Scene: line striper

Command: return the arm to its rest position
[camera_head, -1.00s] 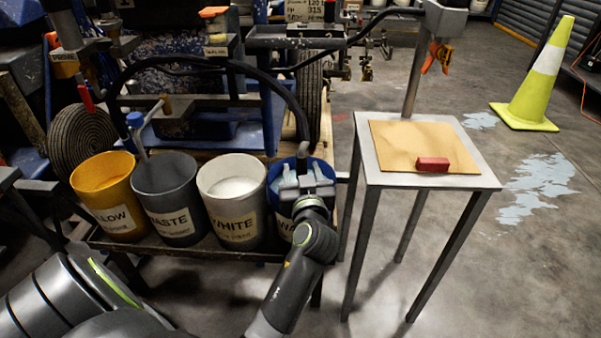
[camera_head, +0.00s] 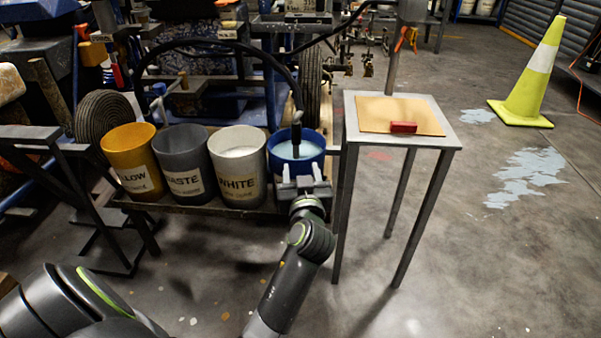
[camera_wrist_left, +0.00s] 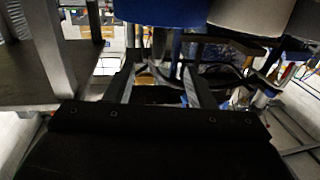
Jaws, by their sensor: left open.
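My left arm comes in from the lower left of the head view and reaches up toward the front of the blue bucket (camera_head: 312,163). My left gripper (camera_head: 303,182) is open and empty in front of the bucket, below its rim, hiding part of its front. In the left wrist view the two fingers (camera_wrist_left: 160,88) are spread apart with nothing between them, and the blue bucket (camera_wrist_left: 160,12) hangs over at the top. A black hose (camera_head: 296,133) ends inside the blue bucket, over pale liquid. My right gripper is out of view.
Yellow (camera_head: 135,165), grey waste (camera_head: 183,165) and white (camera_head: 238,175) buckets stand left of the blue one on a low shelf. A metal stand (camera_head: 440,137) with a tan board (camera_head: 385,112) and red block (camera_head: 403,127) is close to the right. A cone (camera_head: 535,85) stands farther off.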

